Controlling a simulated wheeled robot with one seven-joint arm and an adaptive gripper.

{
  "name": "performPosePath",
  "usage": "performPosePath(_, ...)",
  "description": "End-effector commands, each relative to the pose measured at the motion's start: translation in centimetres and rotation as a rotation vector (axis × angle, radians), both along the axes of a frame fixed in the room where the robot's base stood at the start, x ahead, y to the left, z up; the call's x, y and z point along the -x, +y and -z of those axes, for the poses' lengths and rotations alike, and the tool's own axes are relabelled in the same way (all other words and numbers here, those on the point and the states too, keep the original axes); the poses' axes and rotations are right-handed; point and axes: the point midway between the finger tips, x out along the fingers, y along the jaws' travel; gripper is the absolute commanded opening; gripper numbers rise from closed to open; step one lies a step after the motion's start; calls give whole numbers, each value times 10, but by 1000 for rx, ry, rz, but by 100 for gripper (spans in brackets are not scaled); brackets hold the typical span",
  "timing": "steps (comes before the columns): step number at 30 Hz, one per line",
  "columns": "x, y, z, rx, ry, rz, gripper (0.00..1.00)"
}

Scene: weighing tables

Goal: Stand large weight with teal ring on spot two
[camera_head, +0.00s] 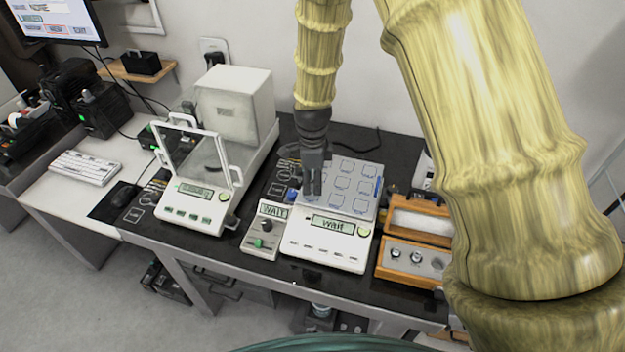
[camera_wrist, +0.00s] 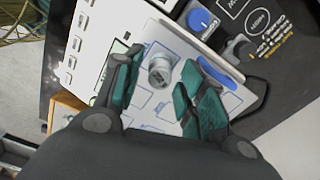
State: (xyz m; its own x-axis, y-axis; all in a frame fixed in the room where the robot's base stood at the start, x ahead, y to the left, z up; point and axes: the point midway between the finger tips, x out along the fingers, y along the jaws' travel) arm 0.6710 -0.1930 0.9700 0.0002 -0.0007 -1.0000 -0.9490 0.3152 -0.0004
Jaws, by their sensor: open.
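A silver cylindrical weight (camera_wrist: 160,73) stands upright on the marked plate (camera_wrist: 170,38) in the wrist view. My gripper (camera_wrist: 165,62) is open, with one dark teal finger on each side of this weight and visible gaps between. I cannot make out a teal ring on it. In the head view my gripper (camera_head: 312,188) points down over the left part of the balance's plate (camera_head: 345,208), which has several blue-outlined spots, and hides the weight there. Which spot the weight stands on is unclear.
The balance (camera_head: 325,240) displays "wait". A small control box (camera_head: 263,232) is left of it, and a glass-shielded balance (camera_head: 193,205) further left. A wooden case (camera_head: 385,262) with several small weights lies at the right. Much of the plate is bare.

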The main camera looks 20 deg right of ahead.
Motion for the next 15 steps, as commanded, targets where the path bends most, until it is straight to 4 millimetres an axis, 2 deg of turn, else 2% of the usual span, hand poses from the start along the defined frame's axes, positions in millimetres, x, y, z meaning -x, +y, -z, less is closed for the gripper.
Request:
performPosePath(5,-1,0,-11,1,-3,-1,40)
performPosePath(15,-1,0,-52,1,-4,0,40)
